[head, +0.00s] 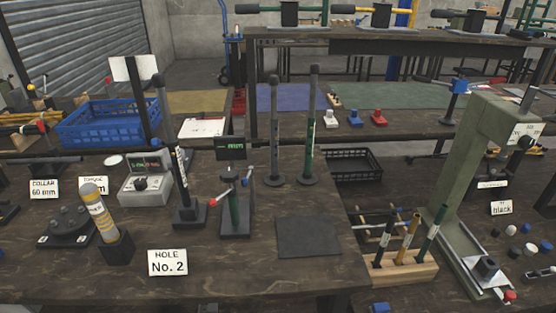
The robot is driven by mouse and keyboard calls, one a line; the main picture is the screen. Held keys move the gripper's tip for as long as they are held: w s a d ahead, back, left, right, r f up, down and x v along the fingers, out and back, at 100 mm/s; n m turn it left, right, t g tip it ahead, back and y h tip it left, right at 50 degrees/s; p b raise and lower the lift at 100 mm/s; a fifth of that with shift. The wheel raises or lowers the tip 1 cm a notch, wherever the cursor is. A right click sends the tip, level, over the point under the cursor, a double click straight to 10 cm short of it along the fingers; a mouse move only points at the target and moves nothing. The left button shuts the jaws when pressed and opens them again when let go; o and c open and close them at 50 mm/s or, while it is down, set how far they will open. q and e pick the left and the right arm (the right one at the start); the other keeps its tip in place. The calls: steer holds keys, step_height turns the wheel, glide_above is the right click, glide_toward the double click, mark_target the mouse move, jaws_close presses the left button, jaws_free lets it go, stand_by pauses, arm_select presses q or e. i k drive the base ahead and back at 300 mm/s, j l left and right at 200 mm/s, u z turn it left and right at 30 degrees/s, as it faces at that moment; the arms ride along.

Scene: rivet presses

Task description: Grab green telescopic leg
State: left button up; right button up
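A tall upright leg with a dark green shaft (309,145) and a dark knob on top stands on a round base on the near bench, right of centre. A similar, slightly shorter dark leg (274,135) stands upright just to its left. The two are close together but apart. Neither of my grippers shows in the head view.
A dark square mat (308,237) lies in front of the legs. A small green-posted stand (235,212) and a tall black post (167,135) stand to the left. A wooden block (400,268) holds coloured rods. A pale green press (462,170) rises at right.

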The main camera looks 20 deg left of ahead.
mark_target(307, 178)
steer(key=j+u, duration=0.35)
steer(key=j, duration=0.25)
steer(key=j+u, duration=0.4)
steer(key=j, duration=0.25)
